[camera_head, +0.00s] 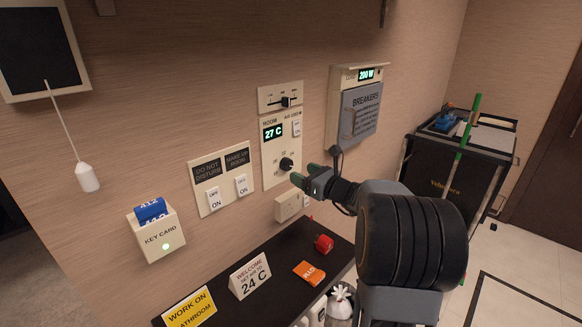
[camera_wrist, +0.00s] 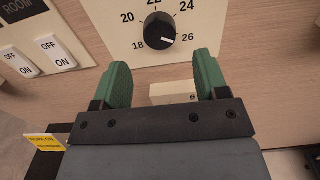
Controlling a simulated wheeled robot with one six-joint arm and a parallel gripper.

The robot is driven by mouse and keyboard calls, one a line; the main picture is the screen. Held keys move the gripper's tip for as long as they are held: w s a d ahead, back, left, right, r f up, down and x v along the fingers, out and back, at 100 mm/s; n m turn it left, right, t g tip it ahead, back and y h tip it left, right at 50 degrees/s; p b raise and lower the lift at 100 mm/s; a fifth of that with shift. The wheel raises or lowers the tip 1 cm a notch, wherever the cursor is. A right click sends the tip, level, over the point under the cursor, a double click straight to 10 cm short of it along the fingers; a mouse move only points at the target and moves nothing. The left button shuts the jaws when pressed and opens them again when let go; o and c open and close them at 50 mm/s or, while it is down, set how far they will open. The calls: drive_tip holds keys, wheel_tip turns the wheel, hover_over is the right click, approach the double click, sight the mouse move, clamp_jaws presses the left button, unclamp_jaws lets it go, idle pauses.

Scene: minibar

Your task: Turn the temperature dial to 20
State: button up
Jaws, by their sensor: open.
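The temperature dial (camera_head: 286,164) is a round black knob on the cream room panel (camera_head: 270,150). In the wrist view the dial (camera_wrist: 160,30) has numbers from 18 to 26 around it, and its white mark points right, close to 26. The green room display (camera_head: 273,132) above reads 27 C. My gripper (camera_head: 304,175) is open, just right of and below the dial in the head view. In the wrist view its green fingers (camera_wrist: 162,76) are spread apart below the dial, with nothing between them. The fingers look clear of the dial.
Do-not-disturb switches (camera_head: 223,180) and a key card holder (camera_head: 156,236) are left. Below, a dark shelf holds a welcome sign (camera_head: 250,275) reading 24 C and small items.

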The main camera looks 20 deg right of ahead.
sight(289, 167)
drive_tip(key=shift+p+x, duration=0.35)
drive_tip(key=shift+x, duration=2.6)
drive_tip(key=shift+f, duration=0.1)
drive_tip(key=c, duration=0.9)
